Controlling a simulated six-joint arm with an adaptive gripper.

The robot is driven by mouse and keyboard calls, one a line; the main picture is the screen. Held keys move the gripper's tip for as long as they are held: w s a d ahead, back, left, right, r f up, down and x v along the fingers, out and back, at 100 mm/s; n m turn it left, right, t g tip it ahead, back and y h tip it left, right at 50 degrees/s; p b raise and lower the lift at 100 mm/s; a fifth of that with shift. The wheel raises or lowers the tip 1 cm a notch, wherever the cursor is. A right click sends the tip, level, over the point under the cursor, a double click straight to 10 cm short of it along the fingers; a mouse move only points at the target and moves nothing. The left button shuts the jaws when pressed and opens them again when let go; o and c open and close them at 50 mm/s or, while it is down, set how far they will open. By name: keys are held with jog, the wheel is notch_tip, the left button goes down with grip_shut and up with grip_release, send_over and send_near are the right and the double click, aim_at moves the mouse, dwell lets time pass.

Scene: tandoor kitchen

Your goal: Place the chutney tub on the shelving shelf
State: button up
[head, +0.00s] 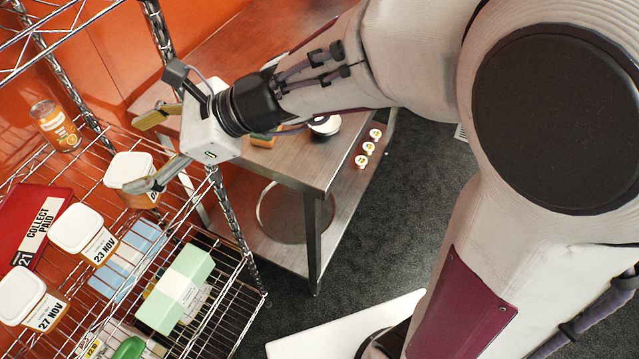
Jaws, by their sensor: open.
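A white-lidded tub with an orange-brown lower part (126,170) stands upright on the wire shelf of the shelving (88,170), near its right end. It appears to be the chutney tub; its label is mostly hidden. My gripper (141,153) is open beside it, reaching in from the right. The nearer finger overlaps the tub's right side in the picture; the farther finger is above and behind it. I cannot tell whether either finger touches it. Two similar tubs stand to the lower left, labelled 23 NOV (77,228) and 27 NOV (24,297).
A red "COLLECT PAID" box (28,213) lies left. A green-and-white box (176,287) sits on a lower level. A shelving post (229,218) and steel table (318,165) are close to my arm.

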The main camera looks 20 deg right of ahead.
jog(key=s+d+n+h, duration=0.4)
jog(key=s+d+n, duration=0.1)
jog(key=d, duration=0.4)
jog(key=s+d+f+n+h, duration=0.1)
jog(key=s+d+n+h, duration=0.3)
jog(key=d, duration=0.6)
jog(key=s+d+n+t+h, duration=0.1)
jog(key=s+d+n+h, duration=0.2)
jog(key=s+d+n, duration=0.4)
jog(key=d+n, duration=0.3)
jog(key=shift+s+f+h, duration=0.3)
jog(key=shift+s+h, duration=0.1)
